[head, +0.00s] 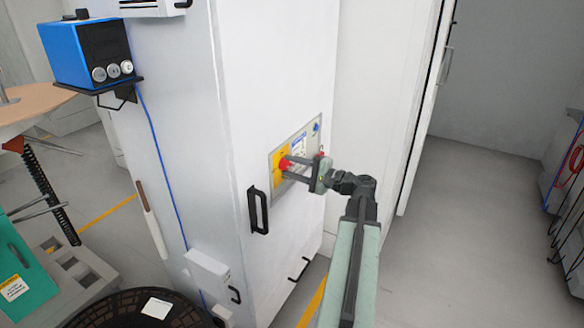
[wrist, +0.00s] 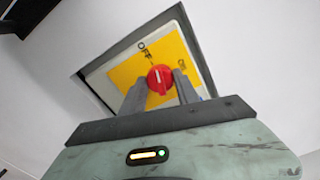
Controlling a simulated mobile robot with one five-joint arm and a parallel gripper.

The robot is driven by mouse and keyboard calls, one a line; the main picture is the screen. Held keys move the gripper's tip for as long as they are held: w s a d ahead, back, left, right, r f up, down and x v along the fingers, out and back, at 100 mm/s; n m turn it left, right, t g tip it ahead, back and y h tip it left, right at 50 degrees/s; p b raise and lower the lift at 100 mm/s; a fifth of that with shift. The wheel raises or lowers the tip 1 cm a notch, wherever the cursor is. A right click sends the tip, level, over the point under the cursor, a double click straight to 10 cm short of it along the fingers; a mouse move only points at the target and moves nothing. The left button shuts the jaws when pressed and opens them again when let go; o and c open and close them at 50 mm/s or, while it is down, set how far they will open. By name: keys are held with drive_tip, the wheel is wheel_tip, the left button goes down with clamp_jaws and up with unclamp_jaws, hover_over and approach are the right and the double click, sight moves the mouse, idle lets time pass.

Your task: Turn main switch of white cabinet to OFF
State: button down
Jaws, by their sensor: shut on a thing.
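The white cabinet (head: 270,70) stands upright in the middle of the head view. Its main switch is a red rotary knob (wrist: 160,77) on a yellow plate (wrist: 128,73), with an OFF label above and to its left and an ON label to its right. A pale line on the knob points roughly up in the wrist view, towards the OFF side; whether it lines up exactly is hard to tell. My gripper (head: 287,162) reaches the panel from the right and is shut on the knob, one finger on each side. The fingers hide part of the knob's rim.
The control panel (head: 312,135) has more small controls right of the knob. A black door handle (head: 258,210) sticks out below left. A blue box (head: 85,52) is mounted on the cabinet's left side. Open grey floor (head: 455,230) lies to the right.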

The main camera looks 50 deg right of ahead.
drive_tip(key=shift+n, duration=1.6)
drive_tip(key=c, duration=0.9)
unclamp_jaws()
